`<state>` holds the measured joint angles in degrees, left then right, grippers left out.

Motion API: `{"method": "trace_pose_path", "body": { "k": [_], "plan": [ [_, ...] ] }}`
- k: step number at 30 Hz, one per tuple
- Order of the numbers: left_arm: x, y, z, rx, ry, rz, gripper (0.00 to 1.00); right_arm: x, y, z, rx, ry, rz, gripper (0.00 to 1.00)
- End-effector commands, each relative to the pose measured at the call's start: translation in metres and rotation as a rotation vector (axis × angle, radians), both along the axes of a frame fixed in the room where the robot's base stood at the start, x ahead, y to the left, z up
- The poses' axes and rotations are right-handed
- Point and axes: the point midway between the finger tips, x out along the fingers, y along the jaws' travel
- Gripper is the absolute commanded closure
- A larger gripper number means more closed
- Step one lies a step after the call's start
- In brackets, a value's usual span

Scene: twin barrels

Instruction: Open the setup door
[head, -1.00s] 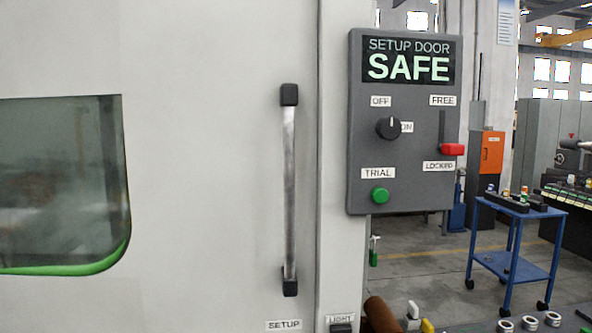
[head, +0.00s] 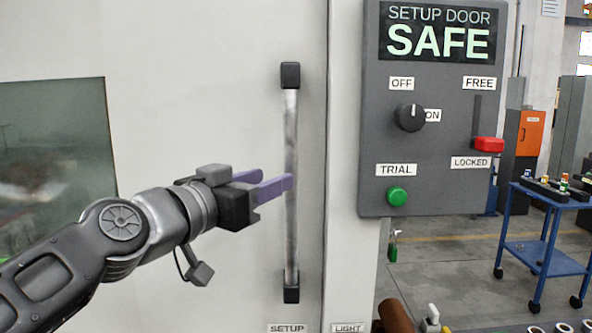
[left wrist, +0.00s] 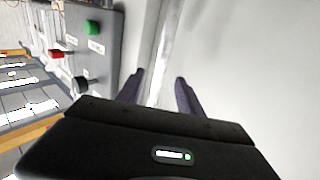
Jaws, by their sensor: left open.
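The setup door (head: 225,60) is a pale grey panel with a dark window at its left, and it looks closed. Its vertical metal handle (head: 291,235) has black end mounts. My left gripper (head: 276,182) is open at mid-height of the handle, its purple fingers pointing at it. In the left wrist view the handle (left wrist: 162,60) runs up between the two open fingers (left wrist: 158,88); whether they touch it I cannot tell. The control panel (head: 375,150) reads SETUP DOOR SAFE.
A green TRIAL button (head: 397,196) is low on the panel, right of the handle. A blue cart (head: 530,250) carrying small items stands at the right. A brown cylinder (head: 395,316) and other small items are at the bottom edge.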

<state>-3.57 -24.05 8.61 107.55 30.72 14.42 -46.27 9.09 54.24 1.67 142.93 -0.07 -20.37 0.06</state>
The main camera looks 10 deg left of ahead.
Motion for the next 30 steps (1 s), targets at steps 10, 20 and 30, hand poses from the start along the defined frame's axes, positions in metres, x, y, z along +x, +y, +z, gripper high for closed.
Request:
{"method": "trace_pose_path", "body": {
  "k": [10,20,30],
  "plan": [
    [0.018,-0.007,0.002,-0.002,0.002,-0.001,0.57,0.000,0.000,0.007,0.000,0.001,0.000,0.64],
    [0.064,-0.023,0.001,-0.002,0.002,-0.001,0.57,-0.001,0.000,0.019,0.000,0.002,0.001,0.64],
    [0.074,-0.026,0.000,-0.001,-0.001,0.002,0.57,-0.001,0.000,0.020,0.000,0.002,0.001,0.64]
  ]
}}
